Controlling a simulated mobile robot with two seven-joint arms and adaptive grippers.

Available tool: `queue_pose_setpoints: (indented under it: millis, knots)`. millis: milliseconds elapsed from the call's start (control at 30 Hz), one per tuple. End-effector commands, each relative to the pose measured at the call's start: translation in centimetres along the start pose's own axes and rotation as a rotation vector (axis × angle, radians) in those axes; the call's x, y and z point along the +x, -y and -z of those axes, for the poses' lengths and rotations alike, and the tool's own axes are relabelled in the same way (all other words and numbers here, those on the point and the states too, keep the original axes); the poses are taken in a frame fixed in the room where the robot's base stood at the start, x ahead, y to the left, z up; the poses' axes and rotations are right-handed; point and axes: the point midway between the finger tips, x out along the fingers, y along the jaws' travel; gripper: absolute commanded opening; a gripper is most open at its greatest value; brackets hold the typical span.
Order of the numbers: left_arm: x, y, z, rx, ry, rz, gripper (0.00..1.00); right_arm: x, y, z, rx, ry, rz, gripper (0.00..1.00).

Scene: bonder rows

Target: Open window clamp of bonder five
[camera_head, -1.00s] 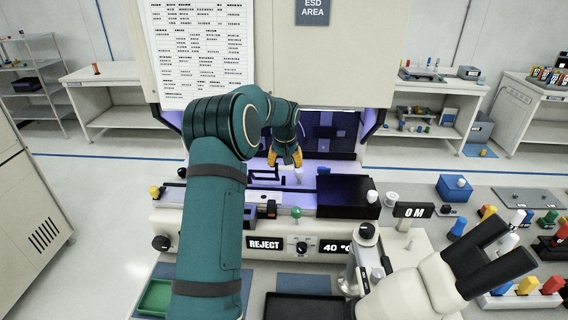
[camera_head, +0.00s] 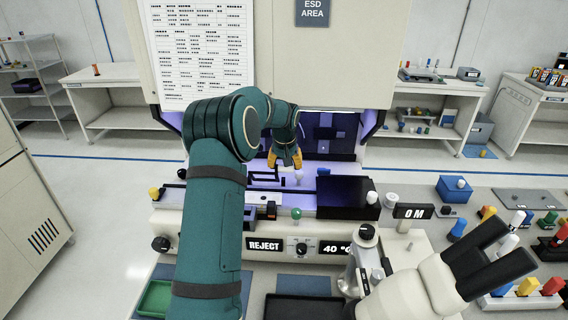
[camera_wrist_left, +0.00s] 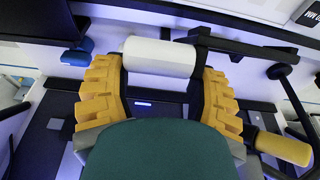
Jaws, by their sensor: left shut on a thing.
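My left gripper (camera_head: 285,159), with yellow fingers, reaches into the lit work area of the bonder. In the left wrist view my left gripper (camera_wrist_left: 160,85) is shut on a white cylindrical handle (camera_wrist_left: 160,57), with one finger at each end. A black bar (camera_wrist_left: 235,45) runs beside the handle's right end. In the head view the black window clamp frame (camera_head: 264,177) lies below the fingers; my arm partly hides the area to its left. The bonder's number is not visible. My right gripper is out of view.
A black box (camera_head: 345,196) and a white-topped knob (camera_head: 298,177) are right of the clamp. A microscope (camera_head: 425,285) fills the lower right. A yellow handle (camera_wrist_left: 283,148) is near the right finger in the wrist view. A green tray (camera_head: 156,297) lies at lower left.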

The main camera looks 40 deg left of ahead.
Motion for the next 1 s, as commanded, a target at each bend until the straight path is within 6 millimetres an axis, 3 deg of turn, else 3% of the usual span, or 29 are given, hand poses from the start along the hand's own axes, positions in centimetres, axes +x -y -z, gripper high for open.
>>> queue_pose_setpoints:
  millis: [33, 200, 233, 300, 767, 1000]
  knots:
    - [0.1, -1.0, -0.3, 0.007, 0.006, -0.015, 0.18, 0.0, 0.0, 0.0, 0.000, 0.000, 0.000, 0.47]
    - [0.1, -1.0, -0.3, 0.007, 0.007, -0.015, 0.18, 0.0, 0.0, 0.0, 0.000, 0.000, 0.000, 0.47]
    - [0.1, -1.0, -0.3, 0.007, 0.007, -0.015, 0.68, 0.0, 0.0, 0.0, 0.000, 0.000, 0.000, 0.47]
    - [0.1, -1.0, -0.3, 0.007, 0.006, -0.013, 0.85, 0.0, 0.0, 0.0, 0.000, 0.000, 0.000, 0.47]
    - [-0.2, -0.3, -0.1, 0.002, 0.001, -0.005, 0.85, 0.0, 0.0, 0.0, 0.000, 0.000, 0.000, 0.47]
    - [-3.5, -0.3, 0.0, 0.002, -0.003, -0.006, 0.85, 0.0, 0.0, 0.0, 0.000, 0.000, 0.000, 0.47]
